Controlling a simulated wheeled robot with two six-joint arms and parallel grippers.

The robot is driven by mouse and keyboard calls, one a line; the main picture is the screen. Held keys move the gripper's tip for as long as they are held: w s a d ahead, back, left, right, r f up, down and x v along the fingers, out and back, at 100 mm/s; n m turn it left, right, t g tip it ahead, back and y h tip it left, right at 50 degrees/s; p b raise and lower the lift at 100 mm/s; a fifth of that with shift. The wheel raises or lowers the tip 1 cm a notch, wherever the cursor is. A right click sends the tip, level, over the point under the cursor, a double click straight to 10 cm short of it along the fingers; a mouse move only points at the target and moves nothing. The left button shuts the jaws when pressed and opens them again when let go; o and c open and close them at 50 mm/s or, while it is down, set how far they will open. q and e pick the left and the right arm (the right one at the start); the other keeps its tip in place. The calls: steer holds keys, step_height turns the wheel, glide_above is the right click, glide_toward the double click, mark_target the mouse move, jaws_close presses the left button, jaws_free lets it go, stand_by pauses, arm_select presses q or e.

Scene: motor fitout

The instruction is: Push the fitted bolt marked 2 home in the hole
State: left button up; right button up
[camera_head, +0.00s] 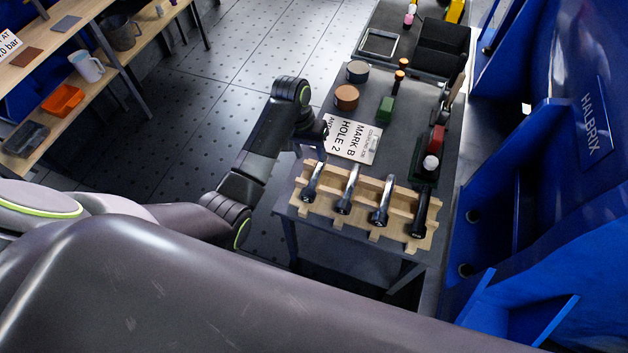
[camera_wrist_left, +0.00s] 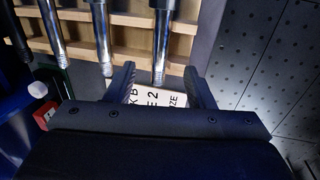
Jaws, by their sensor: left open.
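Several bolts lie in a wooden rack on the bench, and I cannot read a mark 2 on any of them. The leftmost bolt (camera_head: 313,182) is silvery with a dark head; in the left wrist view its shank (camera_wrist_left: 162,45) shows in the gap between the fingers. My left gripper (camera_head: 312,152) is open and empty at the far side of the rack, near that bolt's end. Its two fingers stand apart in the left wrist view (camera_wrist_left: 160,78), with no contact visible. A card (camera_head: 352,138) reading "MARK B HOLE 2" lies behind the rack. My right gripper is out of view.
The wooden rack (camera_head: 398,228) spans the bench's near end. Round tins (camera_head: 347,97), a green block (camera_head: 386,108) and a red item (camera_head: 437,139) stand beyond. A blue machine with round holes (camera_head: 473,215) rises at right. Shelves line the left; floor between is clear.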

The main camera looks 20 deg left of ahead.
mark_target(315, 174)
arm_select(q)
steer(key=f, duration=0.4)
steer(key=shift+d, duration=0.35)
steer(key=f, duration=0.3)
steer(key=d+f, duration=0.1)
steer(key=f, duration=0.1)
steer(key=shift+s, duration=0.3)
steer(key=shift+r, duration=0.1)
jaws_close()
